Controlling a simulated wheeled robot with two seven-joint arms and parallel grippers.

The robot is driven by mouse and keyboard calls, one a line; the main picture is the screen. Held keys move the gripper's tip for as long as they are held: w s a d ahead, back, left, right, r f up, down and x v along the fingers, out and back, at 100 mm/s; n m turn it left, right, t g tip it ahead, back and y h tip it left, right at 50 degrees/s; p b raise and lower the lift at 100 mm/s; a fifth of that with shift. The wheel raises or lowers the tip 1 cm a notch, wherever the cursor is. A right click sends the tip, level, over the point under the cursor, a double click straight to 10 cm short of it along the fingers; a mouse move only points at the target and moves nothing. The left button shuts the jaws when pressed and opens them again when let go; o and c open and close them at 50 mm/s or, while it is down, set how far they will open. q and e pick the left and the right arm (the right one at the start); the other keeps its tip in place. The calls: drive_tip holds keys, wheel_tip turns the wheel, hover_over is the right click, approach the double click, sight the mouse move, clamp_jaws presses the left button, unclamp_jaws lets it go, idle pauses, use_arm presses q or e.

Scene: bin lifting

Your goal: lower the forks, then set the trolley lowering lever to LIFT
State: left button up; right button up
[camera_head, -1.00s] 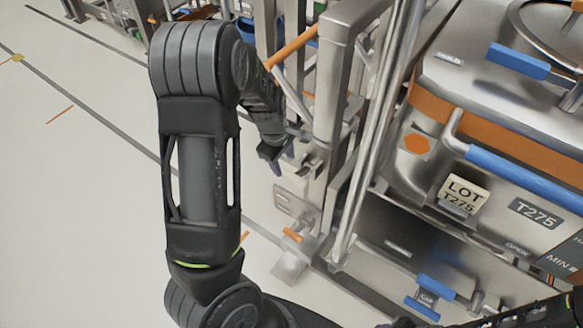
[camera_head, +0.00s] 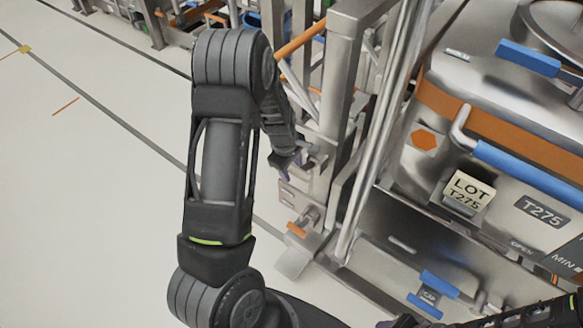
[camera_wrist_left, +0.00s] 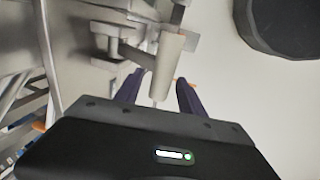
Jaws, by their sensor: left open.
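My left gripper (camera_head: 285,168) is open beside the metal column of the trolley (camera_head: 335,85). In the left wrist view its two dark purple fingers (camera_wrist_left: 160,92) stand apart. A pale grey, rounded lever grip (camera_wrist_left: 170,62) reaches down into the space between them, and I cannot tell whether a finger touches it. The grip joins a metal bracket (camera_wrist_left: 118,40) on the column. In the head view, the bracket (camera_head: 316,155) is partly hidden by the gripper. The forks cannot be clearly made out. My right gripper does not show; only dark arm parts appear at the lower right.
A large steel bin (camera_head: 520,130) with blue handles and a LOT T275 tag (camera_head: 468,192) stands to the right. An orange-tipped part (camera_head: 297,230) sits low by the column. An orange bar (camera_head: 302,38) crosses behind. The floor (camera_head: 90,200) at left is clear.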

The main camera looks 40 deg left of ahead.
use_arm(q)
clamp_jaws()
idle(0.5)
idle(0.9)
